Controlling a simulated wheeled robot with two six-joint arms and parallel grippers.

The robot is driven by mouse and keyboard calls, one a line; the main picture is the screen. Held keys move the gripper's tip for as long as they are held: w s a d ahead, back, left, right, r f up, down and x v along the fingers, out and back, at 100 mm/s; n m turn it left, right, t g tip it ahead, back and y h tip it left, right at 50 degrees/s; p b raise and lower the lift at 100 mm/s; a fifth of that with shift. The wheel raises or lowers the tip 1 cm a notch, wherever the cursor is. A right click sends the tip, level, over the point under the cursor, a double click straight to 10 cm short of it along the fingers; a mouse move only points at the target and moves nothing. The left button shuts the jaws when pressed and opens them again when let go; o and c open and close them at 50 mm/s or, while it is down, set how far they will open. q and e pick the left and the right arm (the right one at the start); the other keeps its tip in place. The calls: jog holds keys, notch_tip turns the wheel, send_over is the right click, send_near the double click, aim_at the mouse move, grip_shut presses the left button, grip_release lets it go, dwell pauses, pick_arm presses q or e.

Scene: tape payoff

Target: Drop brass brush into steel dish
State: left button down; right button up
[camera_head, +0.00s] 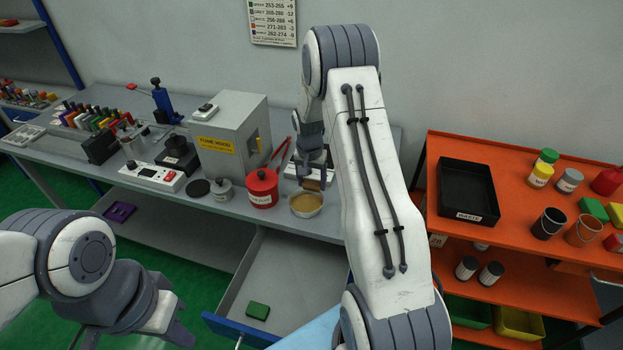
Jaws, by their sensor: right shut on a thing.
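My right gripper (314,172) hangs over the back edge of a small round steel dish (306,213) near the bench's front edge. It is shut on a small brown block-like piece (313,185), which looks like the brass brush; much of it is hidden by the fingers. The piece shows just behind and above the dish rim; I cannot tell whether they touch. The dish has a tan-gold inside. My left gripper (172,328) is low at the left, away from the bench, and its jaw opening is unclear.
A red pot (262,188) stands just left of the dish, by a grey fume hood (232,135). An open drawer (275,270) holding a green block (258,311) lies below. An orange shelf (520,190) with a black waste tray (467,212) is at right.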

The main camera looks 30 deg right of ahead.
jog(key=o, duration=1.3)
jog(key=shift+s+a+r+b, duration=0.15)
jog(key=shift+r+b, duration=0.25)
jog(key=shift+r, duration=1.35)
jog(key=shift+s+a+r+b, duration=0.15)
jog(key=shift+r+b, duration=0.2)
jog(key=shift+r, duration=1.4)
jog(key=shift+s+a+r+b, duration=0.15)
jog(key=shift+r+b, duration=0.25)
jog(key=shift+r, duration=1.35)
